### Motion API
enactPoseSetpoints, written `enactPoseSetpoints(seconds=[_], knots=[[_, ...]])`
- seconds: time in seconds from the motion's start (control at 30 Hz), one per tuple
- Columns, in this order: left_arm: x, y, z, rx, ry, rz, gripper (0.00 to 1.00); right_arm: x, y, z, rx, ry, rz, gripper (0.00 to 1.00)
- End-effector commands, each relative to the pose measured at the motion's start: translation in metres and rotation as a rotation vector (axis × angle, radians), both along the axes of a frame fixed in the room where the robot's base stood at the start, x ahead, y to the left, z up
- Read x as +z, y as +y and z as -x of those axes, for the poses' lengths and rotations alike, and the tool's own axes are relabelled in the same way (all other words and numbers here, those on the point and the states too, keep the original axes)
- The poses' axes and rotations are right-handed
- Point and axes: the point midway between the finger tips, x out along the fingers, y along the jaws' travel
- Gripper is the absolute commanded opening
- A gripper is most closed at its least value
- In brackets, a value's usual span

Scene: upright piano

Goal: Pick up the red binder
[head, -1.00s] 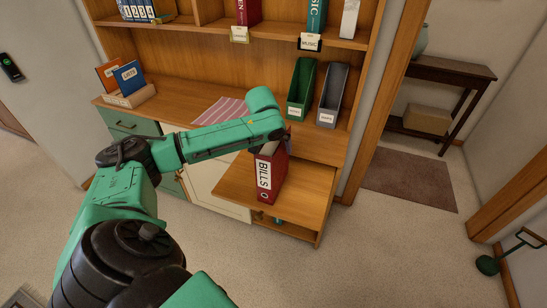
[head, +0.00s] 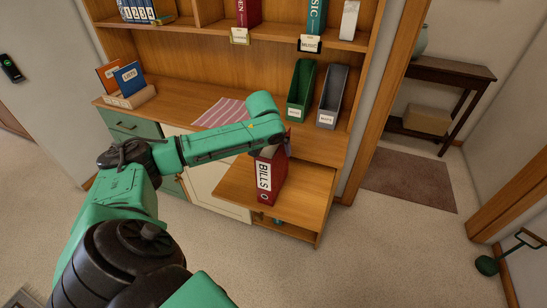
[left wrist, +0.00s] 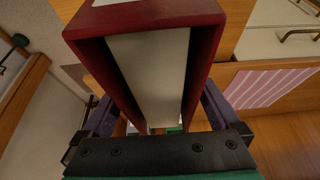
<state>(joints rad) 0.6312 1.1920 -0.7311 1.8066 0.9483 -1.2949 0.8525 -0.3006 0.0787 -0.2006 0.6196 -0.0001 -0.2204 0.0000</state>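The red binder (head: 278,178), with a white "BILLS" label on its spine, stands upright on the pulled-out wooden board of the cabinet. My left gripper (head: 276,147) is over its top in the head view, pointing down, with its fingers mostly hidden by my arm. In the left wrist view the binder (left wrist: 205,50) fills the space between the two dark fingers of the left gripper (left wrist: 158,92), one on each side. The fingers look spread, and I see no clear grip; the fingertips are partly hidden behind the binder's covers. My right gripper is not in view.
Behind the binder stand a green magazine file (head: 301,90) and a grey one (head: 333,97) on the desk surface. A striped pink cloth (head: 222,112) lies left of them. The board (head: 311,192) has bare room right of the binder. Shelves with labelled binders are above.

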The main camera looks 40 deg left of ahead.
Motion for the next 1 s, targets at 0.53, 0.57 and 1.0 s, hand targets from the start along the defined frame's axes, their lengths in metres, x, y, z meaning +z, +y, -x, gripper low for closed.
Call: enactPoseSetpoints(seconds=[0.53, 0.57, 1.0], knots=[[0.002, 0.000, -0.001, 0.000, -0.005, -0.001, 0.00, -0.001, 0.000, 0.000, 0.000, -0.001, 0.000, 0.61], [0.002, 0.000, -0.001, 0.000, -0.005, -0.001, 0.00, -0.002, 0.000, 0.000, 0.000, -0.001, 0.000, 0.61], [0.094, -0.001, -0.003, -0.001, -0.015, 0.004, 0.00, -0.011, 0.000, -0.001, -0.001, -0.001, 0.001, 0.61]])
